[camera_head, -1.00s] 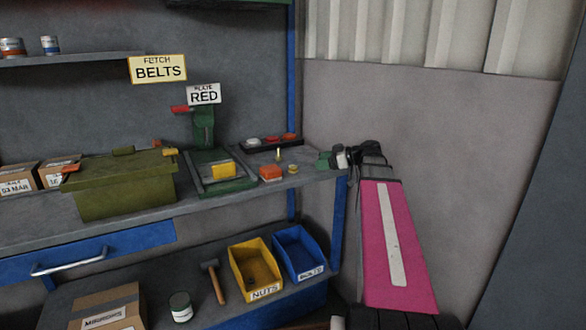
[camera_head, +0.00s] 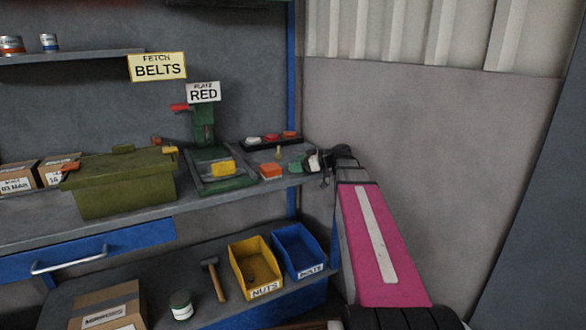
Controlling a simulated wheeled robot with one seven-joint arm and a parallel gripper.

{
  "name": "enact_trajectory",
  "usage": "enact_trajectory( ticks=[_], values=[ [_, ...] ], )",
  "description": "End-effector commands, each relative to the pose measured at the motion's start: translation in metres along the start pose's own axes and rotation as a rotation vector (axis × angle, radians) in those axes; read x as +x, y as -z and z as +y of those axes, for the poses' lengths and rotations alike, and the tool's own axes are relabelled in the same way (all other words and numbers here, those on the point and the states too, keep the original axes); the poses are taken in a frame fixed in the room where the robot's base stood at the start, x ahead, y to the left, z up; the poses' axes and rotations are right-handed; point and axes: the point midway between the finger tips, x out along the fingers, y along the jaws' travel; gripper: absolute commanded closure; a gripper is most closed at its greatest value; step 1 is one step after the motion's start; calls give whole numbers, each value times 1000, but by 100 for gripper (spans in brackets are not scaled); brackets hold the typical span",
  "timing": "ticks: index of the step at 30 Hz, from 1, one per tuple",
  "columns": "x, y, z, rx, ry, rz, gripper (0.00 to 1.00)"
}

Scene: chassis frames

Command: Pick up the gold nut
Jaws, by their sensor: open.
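The gold nut is not clearly visible now; the end of my gripper (camera_head: 303,164) covers the spot at the right of the bench top where it showed earlier. My gripper is open, low over the right end of the bench, just right of an orange block (camera_head: 271,171). Its fingers are small and partly hidden in this view, so I cannot tell whether they are around the nut or beside it. A gold upright pin (camera_head: 278,153) stands behind the orange block.
A dark tray (camera_head: 258,146) with red and white buttons lies behind. A green press (camera_head: 203,126) with a yellow block (camera_head: 223,167) stands left. A yellow NUTS bin (camera_head: 238,246) and a blue BOLTS bin (camera_head: 283,240) sit on the lower shelf. A blue post (camera_head: 291,60) rises behind.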

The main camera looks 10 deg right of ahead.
Motion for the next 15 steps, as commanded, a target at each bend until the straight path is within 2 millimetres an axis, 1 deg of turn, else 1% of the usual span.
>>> enact_trajectory(
  ticks=[2,7,8,9,11,12,13,15],
  values=[
    [5,0,0,0,1,0,32],
    [4,0,0,0,0,0,32],
    [4,0,0,0,0,0,39],
    [4,0,0,0,0,0,52],
    [4,0,0,0,0,0,72],
    [4,0,0,0,0,0,85],
    [4,0,0,0,0,0,90],
    [4,0,0,0,0,0,91]
  ],
)
